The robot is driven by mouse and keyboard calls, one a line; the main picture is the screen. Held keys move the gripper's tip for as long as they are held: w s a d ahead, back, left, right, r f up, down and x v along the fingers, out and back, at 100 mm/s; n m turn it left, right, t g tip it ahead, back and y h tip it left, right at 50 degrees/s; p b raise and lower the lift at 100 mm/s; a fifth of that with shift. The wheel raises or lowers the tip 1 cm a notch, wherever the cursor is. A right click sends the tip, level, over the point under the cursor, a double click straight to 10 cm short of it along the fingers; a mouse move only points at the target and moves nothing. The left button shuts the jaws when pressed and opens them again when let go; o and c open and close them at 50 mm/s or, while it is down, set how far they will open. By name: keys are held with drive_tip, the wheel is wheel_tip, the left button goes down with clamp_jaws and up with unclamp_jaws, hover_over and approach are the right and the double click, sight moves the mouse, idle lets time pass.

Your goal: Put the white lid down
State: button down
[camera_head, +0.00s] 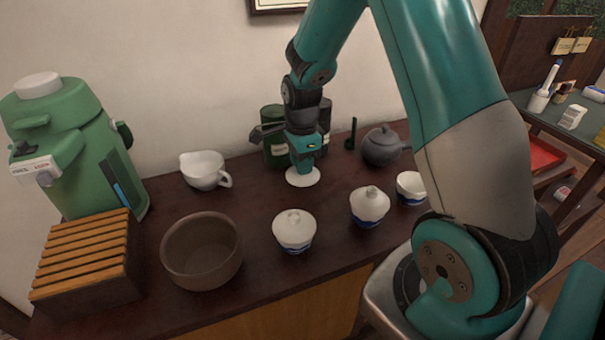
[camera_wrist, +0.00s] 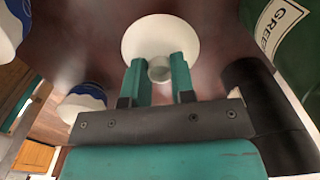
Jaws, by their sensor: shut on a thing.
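The white lid (camera_head: 303,179) is a round disc below my gripper (camera_head: 304,166), near the back of the dark wooden counter. In the wrist view the lid (camera_wrist: 160,35) shows its top, and my gripper (camera_wrist: 160,72) is shut on its small round knob. In the head view the lid is at or just above the counter; I cannot tell whether it touches. On the right stands an uncovered white and blue cup (camera_head: 409,188). Two similar cups with lids stand nearer the front, one in the middle (camera_head: 294,231) and one to its right (camera_head: 369,206).
A dark teapot (camera_head: 381,146) is to the right and a white pitcher (camera_head: 204,170) to the left. A brown bowl (camera_head: 201,251), a slatted wooden box (camera_head: 85,262) and a green dispenser (camera_head: 75,145) fill the left. Bare counter lies left of the lid.

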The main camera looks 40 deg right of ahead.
sight(297, 177)
drive_tip(key=shift+f, duration=1.7)
drive_tip(key=shift+f, duration=0.1)
drive_tip(key=c, duration=1)
unclamp_jaws()
drive_tip(key=shift+o, duration=0.2)
wheel_tip(297, 177, up, 12)
drive_tip(key=shift+f+p, duration=0.2)
drive_tip(key=shift+p, duration=0.3)
drive_tip(key=s+a+r+n+y, duration=0.1)
drive_tip(key=s+a+r+n, duration=0.3)
drive_tip(key=a+n, duration=0.3)
drive_tip(key=s+a+r+n+y, duration=0.1)
drive_tip(key=s+a+r+n, duration=0.35)
drive_tip(key=a+n, duration=0.25)
drive_tip(key=s+a+r+n+y, duration=0.2)
drive_tip(key=s+a+n, duration=0.6)
drive_tip(key=s+n, duration=0.5)
drive_tip(key=shift+s+r+n, duration=0.25)
drive_tip(key=shift+s+n, duration=0.15)
drive_tip(key=shift+n, duration=0.3)
